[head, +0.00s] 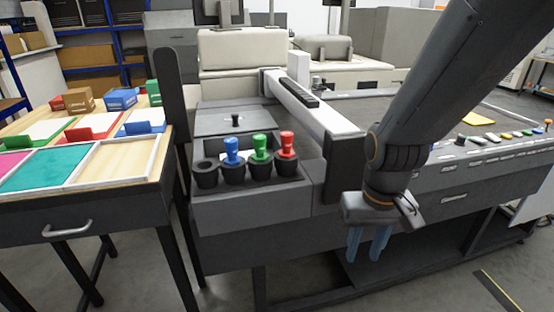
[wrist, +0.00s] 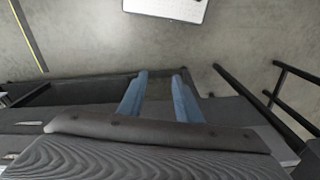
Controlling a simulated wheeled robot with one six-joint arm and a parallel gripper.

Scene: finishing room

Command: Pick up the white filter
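I cannot pick out a white filter for certain in either view. A small white upright block (head: 298,67) stands behind the long bar of the grey machine; I cannot tell whether it is the filter. My gripper (head: 367,256) hangs pointing down in front of the machine's front side, to the right of the cup holder. Its two blue fingers are apart with nothing between them. They also show in the wrist view (wrist: 161,76), with grey floor beyond them.
A grey holder (head: 250,208) carries black cups with blue (head: 231,150), green (head: 259,147) and red (head: 286,143) knobbed pieces; the leftmost cup (head: 206,174) looks empty. A table (head: 85,220) with coloured trays and boxes stands left. The machine's control panel (head: 480,148) is right.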

